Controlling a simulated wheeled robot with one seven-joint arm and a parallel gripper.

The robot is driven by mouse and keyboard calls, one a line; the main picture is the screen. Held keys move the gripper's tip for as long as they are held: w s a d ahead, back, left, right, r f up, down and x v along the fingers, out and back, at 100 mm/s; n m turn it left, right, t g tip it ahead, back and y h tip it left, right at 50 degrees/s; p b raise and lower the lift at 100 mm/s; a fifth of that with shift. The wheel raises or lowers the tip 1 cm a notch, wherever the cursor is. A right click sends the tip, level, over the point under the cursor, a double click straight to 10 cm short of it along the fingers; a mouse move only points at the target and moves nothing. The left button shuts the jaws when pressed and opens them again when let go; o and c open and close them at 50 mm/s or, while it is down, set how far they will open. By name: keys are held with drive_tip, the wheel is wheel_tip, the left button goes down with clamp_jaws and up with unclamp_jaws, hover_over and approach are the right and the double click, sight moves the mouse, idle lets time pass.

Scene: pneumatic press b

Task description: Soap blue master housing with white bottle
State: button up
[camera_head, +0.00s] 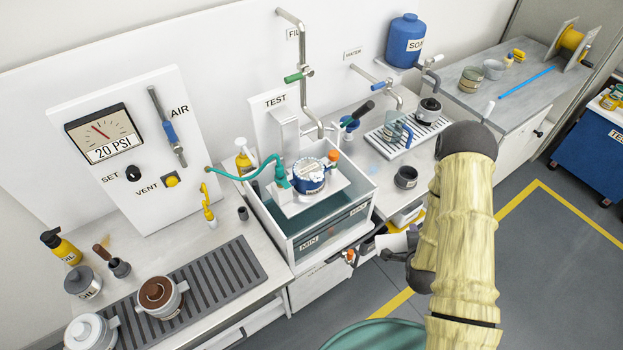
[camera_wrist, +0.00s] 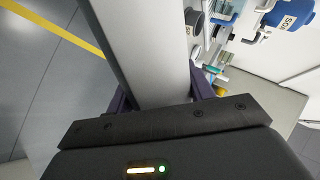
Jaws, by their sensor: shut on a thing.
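A blue round housing (camera_head: 308,175) sits on a pale plate over the clear-walled water tank (camera_head: 357,197) in the head view, with a green hose fitting at its left and an orange knob near its right. My gripper (camera_head: 390,254) is in front of the tank's right side, below and to the right of the housing and apart from it. It is shut on a white object (camera_head: 394,242), which looks like the white bottle. In the wrist view the pale body (camera_wrist: 145,50) fills the space between the dark fingers (camera_wrist: 160,98). The bottle's nozzle cannot be made out.
A green hose (camera_head: 240,176) runs to the housing from the left. A metal pipe (camera_head: 301,45) hangs behind the tank. A dark cup (camera_head: 406,177) stands right of the tank.

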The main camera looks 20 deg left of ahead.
drive_tip(key=shift+a, duration=0.1)
drive_tip(key=w+a+r+n+g+y+p, duration=0.1)
drive_tip(key=a+r+n+g+y+p, duration=0.1)
drive_tip(key=a+n, duration=0.5)
drive_tip(key=w+a+r+n+g+y+p, duration=0.2)
drive_tip(key=a+n, duration=0.5)
drive_tip(key=a, duration=0.8)
drive_tip(key=w+a+r+n+g+y+p, duration=0.2)
drive_tip(key=a+r+n+g+y+p, duration=0.2)
drive_tip(key=a, duration=0.7)
wheel_tip(320, 180, up, 2)
drive_tip(key=n+g+y, duration=0.1)
drive_tip(key=n+y, duration=0.2)
drive_tip(key=shift+a+g+y, duration=0.15)
drive_tip(key=shift+g+y, duration=0.15)
drive_tip(key=shift+g, duration=0.1)
drive_tip(key=shift+f+n+b, duration=0.1)
drive_tip(key=shift+n+b, duration=0.2)
drive_tip(key=shift+b, duration=0.55)
drive_tip(key=n+t+y+b, duration=0.1)
drive_tip(key=b, duration=0.3)
drive_tip(key=n+t+y+b, duration=0.1)
drive_tip(key=t+b, duration=0.1)
drive_tip(key=b, duration=0.2)
drive_tip(key=shift+w+n+b, duration=0.3)
drive_tip(key=shift+w+b, duration=0.05)
drive_tip(key=shift+b, duration=0.05)
drive_tip(key=shift+a+r, duration=0.1)
drive_tip(key=shift+r, duration=0.25)
